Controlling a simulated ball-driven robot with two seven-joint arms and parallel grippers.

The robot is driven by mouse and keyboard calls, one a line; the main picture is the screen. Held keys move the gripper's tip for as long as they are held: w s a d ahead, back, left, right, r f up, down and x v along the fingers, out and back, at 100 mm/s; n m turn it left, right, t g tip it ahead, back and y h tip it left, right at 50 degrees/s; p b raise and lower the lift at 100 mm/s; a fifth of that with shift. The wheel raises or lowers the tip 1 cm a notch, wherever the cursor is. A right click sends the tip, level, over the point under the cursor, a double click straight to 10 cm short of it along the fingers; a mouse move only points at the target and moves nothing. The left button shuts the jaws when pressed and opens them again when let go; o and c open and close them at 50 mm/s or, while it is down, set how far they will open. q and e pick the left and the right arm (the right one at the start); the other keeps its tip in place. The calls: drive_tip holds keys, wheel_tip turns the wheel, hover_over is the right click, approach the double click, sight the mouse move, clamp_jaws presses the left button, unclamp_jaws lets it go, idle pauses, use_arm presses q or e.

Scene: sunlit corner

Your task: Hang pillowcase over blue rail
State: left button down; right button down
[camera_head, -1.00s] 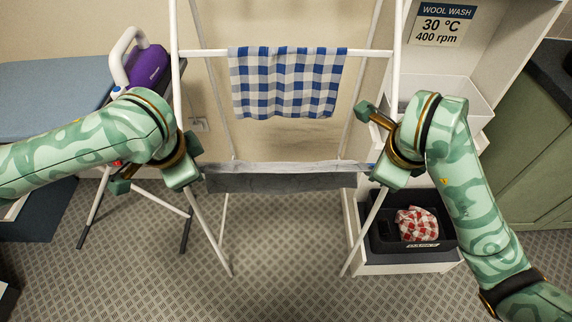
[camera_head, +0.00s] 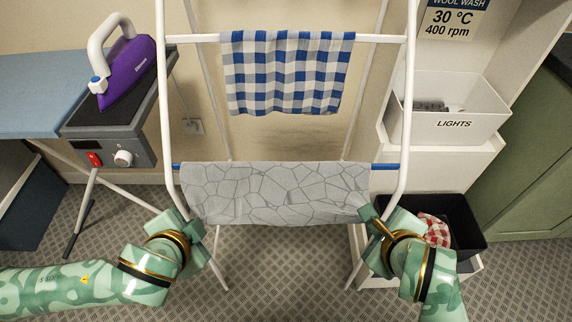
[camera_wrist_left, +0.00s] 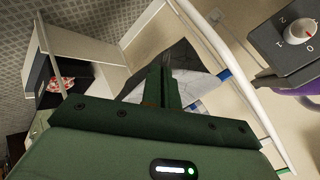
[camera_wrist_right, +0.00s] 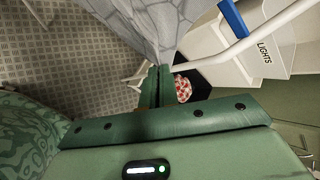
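The pillowcase (camera_head: 275,195), pale grey with dark crack-like lines, lies across the blue rail (camera_head: 386,166) of the white drying rack. It covers the rail's middle, and its front hangs toward me. Blue rail ends show on both sides. My left gripper (camera_head: 190,224) is at the pillowcase's lower left corner, and my right gripper (camera_head: 372,218) at its lower right corner. In the left wrist view the fingers (camera_wrist_left: 162,88) are together with cloth at their tips. In the right wrist view the fingers (camera_wrist_right: 154,90) are together on gathered cloth. The pillowcase's far side is hidden.
A blue checked cloth (camera_head: 285,72) hangs on the upper white rail. A purple iron (camera_head: 128,72) stands left beside the ironing board (camera_head: 40,90). Right are a white LIGHTS bin (camera_head: 452,105) and a dark bin (camera_head: 465,220) with a red checked cloth (camera_head: 434,230).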

use_arm(q)
drive_tip(key=shift+f, duration=0.25)
use_arm(e)
drive_tip(key=shift+f, duration=0.3)
use_arm(q)
drive_tip(key=c, duration=1.4)
unclamp_jaws()
use_arm(e)
drive_tip(key=c, duration=1.4)
unclamp_jaws()
